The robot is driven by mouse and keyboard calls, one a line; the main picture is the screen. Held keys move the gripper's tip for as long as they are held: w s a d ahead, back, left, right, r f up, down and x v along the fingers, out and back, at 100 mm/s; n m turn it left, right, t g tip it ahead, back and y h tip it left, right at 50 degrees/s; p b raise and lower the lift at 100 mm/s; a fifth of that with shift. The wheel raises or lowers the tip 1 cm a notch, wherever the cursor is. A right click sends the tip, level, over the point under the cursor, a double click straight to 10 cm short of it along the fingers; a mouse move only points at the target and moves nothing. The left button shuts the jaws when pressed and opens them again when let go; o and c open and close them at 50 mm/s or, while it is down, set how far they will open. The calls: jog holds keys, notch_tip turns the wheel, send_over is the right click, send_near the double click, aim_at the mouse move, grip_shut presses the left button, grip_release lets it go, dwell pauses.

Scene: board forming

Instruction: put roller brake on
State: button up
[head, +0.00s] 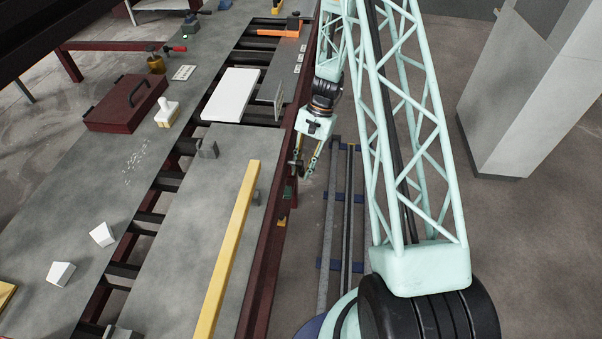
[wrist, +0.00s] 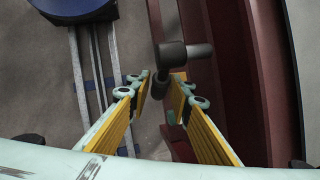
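A dark lever with a thick cylindrical grip (wrist: 172,55) shows in the wrist view beside the dark red side beam (wrist: 225,75); I take it to be the roller brake. My gripper (wrist: 163,84) is open, its yellow-padded fingers on either side of the lever's lower part, with a gap showing. I cannot tell whether either finger touches it. In the head view my gripper (head: 303,165) points down at the outer side of the roller table's red beam (head: 268,240). The lever is small and mostly hidden by the fingers there.
Grey boards and a long yellow bar (head: 228,250) lie on the roller table. A white block (head: 231,95) lies farther back. A red toolbox (head: 125,102) is at the left. Floor rails (head: 338,220) run beside the table, and a grey cabinet (head: 530,100) stands at the right.

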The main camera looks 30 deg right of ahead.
jog(key=shift+a+f, duration=0.15)
jog(key=shift+f, duration=0.25)
grip_shut()
